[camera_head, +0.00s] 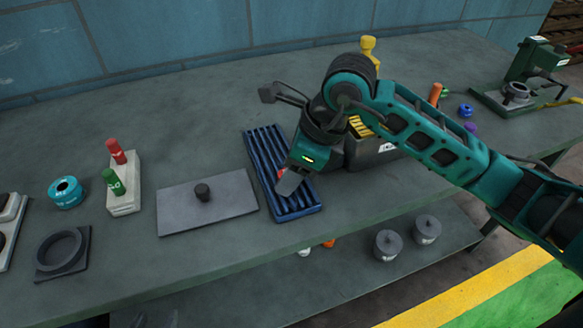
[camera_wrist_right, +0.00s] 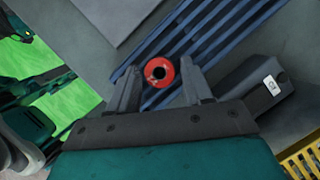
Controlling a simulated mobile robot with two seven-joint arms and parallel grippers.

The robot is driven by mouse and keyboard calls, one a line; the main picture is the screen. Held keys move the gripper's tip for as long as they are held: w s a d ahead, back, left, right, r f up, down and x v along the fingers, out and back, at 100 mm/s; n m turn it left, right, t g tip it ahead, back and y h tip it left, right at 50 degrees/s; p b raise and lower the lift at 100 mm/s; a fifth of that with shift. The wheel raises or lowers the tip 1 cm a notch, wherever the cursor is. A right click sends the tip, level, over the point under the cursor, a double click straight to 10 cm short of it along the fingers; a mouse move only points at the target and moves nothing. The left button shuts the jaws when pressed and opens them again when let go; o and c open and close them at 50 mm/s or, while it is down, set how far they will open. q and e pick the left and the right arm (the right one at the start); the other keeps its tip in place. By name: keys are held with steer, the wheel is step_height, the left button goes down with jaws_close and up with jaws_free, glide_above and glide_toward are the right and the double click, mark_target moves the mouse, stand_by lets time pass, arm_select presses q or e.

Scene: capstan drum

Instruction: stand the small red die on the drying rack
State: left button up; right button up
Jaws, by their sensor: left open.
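The small red die (camera_wrist_right: 158,73) shows in the right wrist view as a red ring with a dark centre hole. It is over the blue slatted drying rack (camera_wrist_right: 205,30), between the fingertips of my right gripper (camera_wrist_right: 160,80). A narrow gap seems to show on each side of it, so the jaws look open around it. In the head view my right gripper (camera_head: 289,180) is low over the drying rack (camera_head: 262,150). Only a sliver of the red die (camera_head: 281,174) shows there, the rest hidden behind the gripper. Its contact with the slats is not clear. My left gripper is not identifiable.
A pale block holds a red and a green die (camera_head: 111,182). A dark bin (camera_head: 372,152) stands close to the rack's right. Bare bench lies behind the rack.

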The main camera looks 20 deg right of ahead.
steer(key=shift+o, duration=0.7)
steer(key=shift+r, duration=0.25)
steer(key=p+v, duration=0.1)
steer(key=v, duration=1.1)
steer(key=shift+a, duration=0.1)
